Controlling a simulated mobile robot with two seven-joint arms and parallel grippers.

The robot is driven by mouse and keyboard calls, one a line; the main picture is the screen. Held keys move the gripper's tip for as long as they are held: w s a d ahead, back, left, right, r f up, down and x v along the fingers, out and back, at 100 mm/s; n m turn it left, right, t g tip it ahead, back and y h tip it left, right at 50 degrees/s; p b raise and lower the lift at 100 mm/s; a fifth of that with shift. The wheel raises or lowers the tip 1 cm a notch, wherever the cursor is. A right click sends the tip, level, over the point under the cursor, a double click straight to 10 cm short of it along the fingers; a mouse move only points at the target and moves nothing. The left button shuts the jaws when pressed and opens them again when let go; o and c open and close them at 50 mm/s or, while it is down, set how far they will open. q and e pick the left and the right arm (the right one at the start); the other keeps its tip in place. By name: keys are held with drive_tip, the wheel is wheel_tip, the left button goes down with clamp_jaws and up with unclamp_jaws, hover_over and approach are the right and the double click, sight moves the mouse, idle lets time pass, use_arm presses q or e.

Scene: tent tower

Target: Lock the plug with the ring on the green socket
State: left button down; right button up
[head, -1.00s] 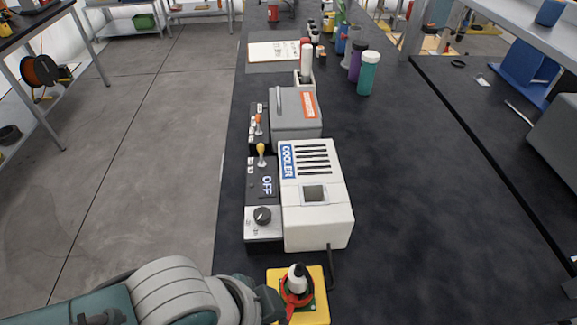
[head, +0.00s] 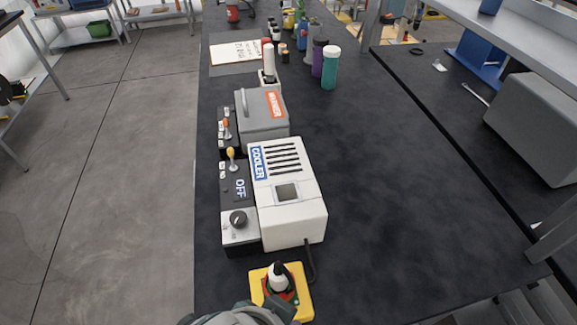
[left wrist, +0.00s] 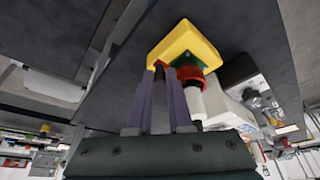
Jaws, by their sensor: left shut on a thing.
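The white plug with a black top (head: 278,279) stands upright in the socket on the yellow box (head: 306,304) at the bottom of the head view. The red ring (head: 269,288) sits around the plug's base, over the green socket (head: 293,294). In the left wrist view the red ring (left wrist: 190,74), green socket (left wrist: 208,68) and white plug (left wrist: 195,103) show beside my fingers. My left gripper (left wrist: 160,76) is shut on a red part between its fingertips, which looks like the ring's tab. Whether the ring is locked cannot be told. My right gripper is not in view.
The white cooler (head: 297,222), with its dial and OFF panel, stands just behind the yellow box; a black cable runs between them. The grey warmer (head: 262,125) and bottles (head: 330,68) stand farther back. The table right of the cooler is clear.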

use_arm(q)
drive_tip(key=c, duration=0.8)
unclamp_jaws()
drive_tip(key=shift+c, duration=0.2)
drive_tip(key=p+v, duration=0.4)
drive_tip(key=v, duration=0.5)
drive_tip(key=shift+r, duration=0.4)
drive_tip(key=shift+s, duration=0.1)
